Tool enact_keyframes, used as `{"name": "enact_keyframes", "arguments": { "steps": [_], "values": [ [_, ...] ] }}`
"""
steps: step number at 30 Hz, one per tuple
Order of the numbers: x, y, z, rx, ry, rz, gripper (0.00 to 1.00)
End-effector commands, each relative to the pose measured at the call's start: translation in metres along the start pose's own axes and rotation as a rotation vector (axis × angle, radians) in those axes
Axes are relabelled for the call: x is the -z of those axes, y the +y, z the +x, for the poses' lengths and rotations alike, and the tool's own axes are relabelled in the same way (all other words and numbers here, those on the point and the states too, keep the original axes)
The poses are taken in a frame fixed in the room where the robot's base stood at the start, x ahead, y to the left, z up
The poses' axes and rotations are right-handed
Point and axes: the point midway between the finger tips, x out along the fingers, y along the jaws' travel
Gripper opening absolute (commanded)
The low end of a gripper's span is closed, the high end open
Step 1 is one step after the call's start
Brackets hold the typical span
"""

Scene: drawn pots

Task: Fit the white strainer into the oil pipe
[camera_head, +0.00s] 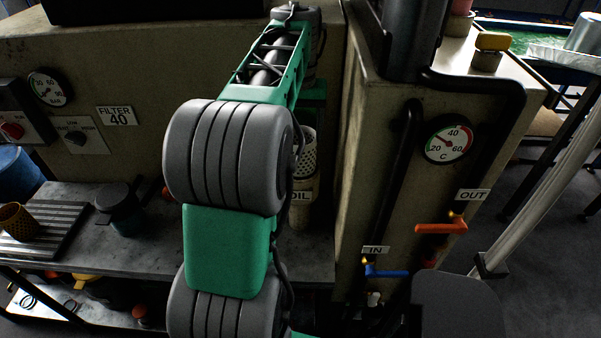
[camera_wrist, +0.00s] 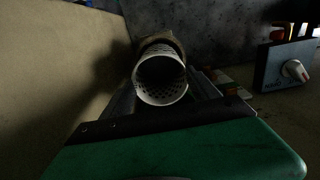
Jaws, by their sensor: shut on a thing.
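The white strainer (camera_wrist: 160,98), a perforated tube with an open end, is between the dark fingers of my gripper (camera_wrist: 164,88) in the wrist view. My gripper is shut on it. The strainer also shows in the head view (camera_head: 307,150), just right of my arm and roughly upright. The oil pipe (camera_head: 300,213), a pale upright pipe with an OIL label, stands directly below it. A tan rounded piece (camera_wrist: 160,41) shows beyond the strainer in the wrist view. My arm hides part of the strainer and pipe. I cannot tell whether the strainer's lower end is inside the pipe.
A beige cabinet wall (camera_head: 130,150) stands behind the pipe. A beige block with a temperature gauge (camera_head: 449,139) and black pipes stands close at right. A brown perforated cup (camera_head: 18,222) on a ribbed mat and a dark pot (camera_head: 122,212) are on the shelf at left.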

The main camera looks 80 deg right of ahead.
Motion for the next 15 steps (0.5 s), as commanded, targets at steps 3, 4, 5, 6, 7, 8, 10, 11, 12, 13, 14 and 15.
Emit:
{"name": "enact_keyframes", "arguments": {
  "steps": [3,4,5,6,7,8,10,11,12,13,14,15],
  "values": [
    [-0.001,-0.001,0.026,0.000,-0.002,0.000,0.09],
    [-0.001,-0.001,0.030,0.000,-0.002,0.000,0.09],
    [0.000,-0.001,0.034,0.000,0.000,-0.001,0.09],
    [-0.001,-0.001,0.040,0.000,-0.002,-0.001,0.09],
    [-0.001,-0.001,0.045,0.000,-0.002,-0.001,0.09],
    [-0.001,-0.001,0.051,0.000,-0.002,-0.001,0.09],
    [-0.001,-0.001,0.063,0.000,-0.002,-0.001,0.09],
    [0.000,-0.001,0.068,0.000,-0.001,-0.001,0.09],
    [-0.001,-0.001,0.073,0.000,-0.001,-0.001,0.09],
    [0.000,-0.001,0.075,0.000,0.000,-0.001,0.09],
    [0.000,-0.001,0.077,0.000,0.001,-0.001,0.09],
    [0.000,-0.001,0.077,0.000,0.001,-0.001,0.09]
  ]
}}
